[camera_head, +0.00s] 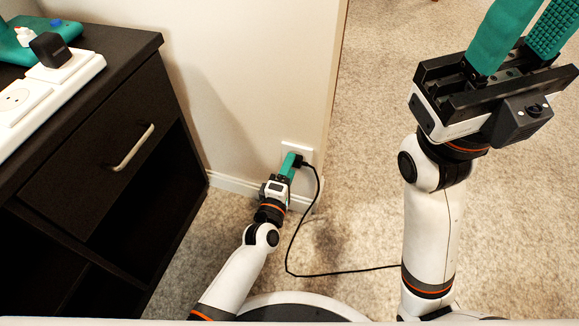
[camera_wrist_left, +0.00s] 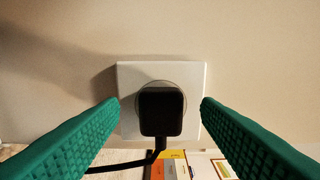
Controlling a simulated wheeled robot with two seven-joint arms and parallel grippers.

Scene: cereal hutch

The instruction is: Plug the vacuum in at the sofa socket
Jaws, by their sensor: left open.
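The black plug (camera_wrist_left: 161,112) sits in the round opening of the white wall socket (camera_wrist_left: 128,76), straight on in the left wrist view. In the head view the plug (camera_head: 299,161) is at the socket (camera_head: 306,151), low on the wall near its corner. My left gripper (camera_head: 290,165) is open there. In the left wrist view its green fingers (camera_wrist_left: 160,108) stand either side of the plug with gaps, not touching it. The plug's black cable (camera_head: 291,235) hangs to the floor and runs right. My right gripper (camera_head: 527,35) is raised, with its fingers apart and tips cut off.
A dark cabinet (camera_head: 110,150) with a drawer handle stands at left. On it are a white power strip (camera_head: 50,92) with a black plug (camera_head: 48,48) and a teal object (camera_head: 18,50). Carpet (camera_head: 370,170) to the right is clear. Colourful items (camera_wrist_left: 170,166) show below the socket.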

